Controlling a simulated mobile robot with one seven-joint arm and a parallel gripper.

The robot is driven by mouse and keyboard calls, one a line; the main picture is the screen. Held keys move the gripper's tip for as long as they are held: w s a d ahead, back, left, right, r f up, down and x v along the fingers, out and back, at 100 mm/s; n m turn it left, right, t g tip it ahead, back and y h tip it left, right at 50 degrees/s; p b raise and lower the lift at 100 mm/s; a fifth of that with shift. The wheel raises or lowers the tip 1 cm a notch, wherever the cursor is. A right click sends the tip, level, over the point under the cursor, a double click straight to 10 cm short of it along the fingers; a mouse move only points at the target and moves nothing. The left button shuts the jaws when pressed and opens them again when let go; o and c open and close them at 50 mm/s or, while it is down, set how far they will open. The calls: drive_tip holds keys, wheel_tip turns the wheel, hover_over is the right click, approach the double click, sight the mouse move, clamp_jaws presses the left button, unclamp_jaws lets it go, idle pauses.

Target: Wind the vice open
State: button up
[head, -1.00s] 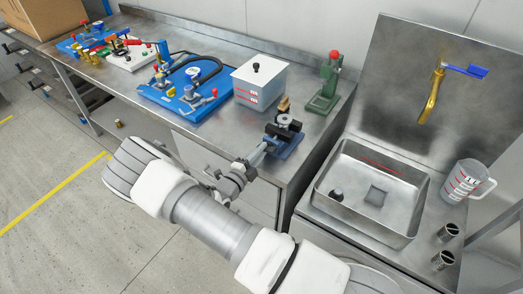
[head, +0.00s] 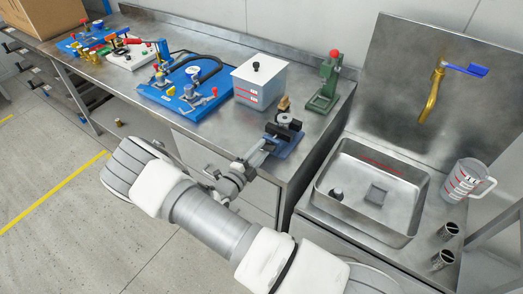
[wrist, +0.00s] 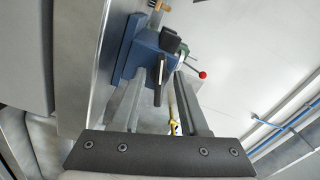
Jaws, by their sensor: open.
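The vice has a blue body (head: 290,146) and dark parts on top. It stands at the right front corner of the steel bench. In the wrist view its blue body (wrist: 147,58) lies just ahead of my fingers, with a dark bar (wrist: 158,84) pointing towards me. My gripper (head: 264,149) is at the vice's front side, and it also shows in the wrist view (wrist: 158,88). Its two grey fingers are apart. The bar's end appears between the fingertips; I cannot tell whether either finger touches it.
A green press (head: 325,88) with a red knob and a lidded white tank (head: 259,82) stand behind the vice. A blue pump board (head: 186,92) is farther left. A sink (head: 372,193) lies to the right, beyond a gap beside the bench (head: 232,137).

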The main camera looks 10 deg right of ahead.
drive_tip(key=b+v, duration=0.1)
drive_tip(key=v, duration=1.6)
drive_tip(key=shift+r, duration=0.1)
